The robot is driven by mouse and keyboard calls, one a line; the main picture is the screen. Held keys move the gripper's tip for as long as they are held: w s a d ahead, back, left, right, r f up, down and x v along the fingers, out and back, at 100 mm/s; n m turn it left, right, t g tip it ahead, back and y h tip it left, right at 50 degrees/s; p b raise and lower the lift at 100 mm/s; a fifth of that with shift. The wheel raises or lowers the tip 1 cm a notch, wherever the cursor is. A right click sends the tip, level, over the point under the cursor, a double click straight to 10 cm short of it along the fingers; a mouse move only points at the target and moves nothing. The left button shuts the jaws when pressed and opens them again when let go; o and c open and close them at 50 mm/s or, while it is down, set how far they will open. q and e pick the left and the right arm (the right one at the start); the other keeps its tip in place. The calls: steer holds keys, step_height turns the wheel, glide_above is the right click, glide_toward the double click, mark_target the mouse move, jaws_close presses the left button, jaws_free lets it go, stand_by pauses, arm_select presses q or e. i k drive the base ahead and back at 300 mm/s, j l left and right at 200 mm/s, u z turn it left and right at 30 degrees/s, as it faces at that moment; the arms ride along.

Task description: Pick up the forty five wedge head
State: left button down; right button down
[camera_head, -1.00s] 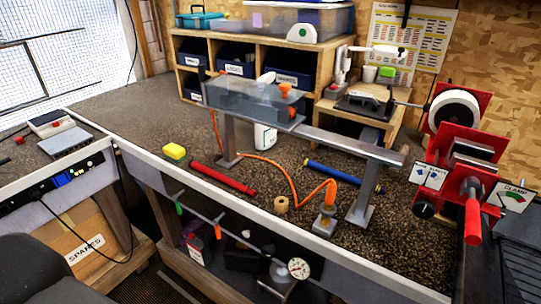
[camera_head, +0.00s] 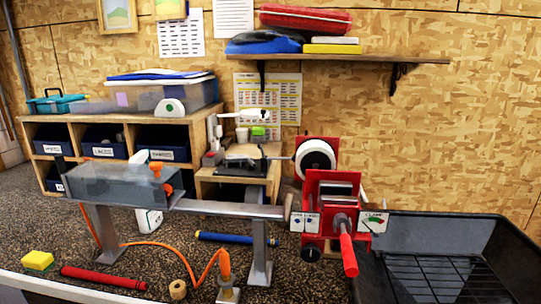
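I cannot make out a forty five wedge head in this view. The labelled cubby bins (camera_head: 103,143) have contents too small to tell. Neither of my grippers is in view.
A bench (camera_head: 115,285) carries a clear trough (camera_head: 110,185) on a metal stand, a red clamp vise (camera_head: 330,200), a red grip (camera_head: 103,278), a blue grip (camera_head: 224,239), a yellow sponge (camera_head: 38,261) and a tape roll (camera_head: 178,290). A black tray (camera_head: 440,235) stands at right. A wall shelf (camera_head: 350,58) hangs above.

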mark_target(231, 158)
steer(key=i+j+z, duration=0.15)
steer(key=j+z, duration=0.15)
steer(key=i+j+z, duration=0.1)
steer(key=j+z, duration=0.15)
steer(key=j, duration=0.15)
steer(key=j+z, duration=0.3)
steer(key=i+j, duration=0.05)
steer(key=j, duration=0.05)
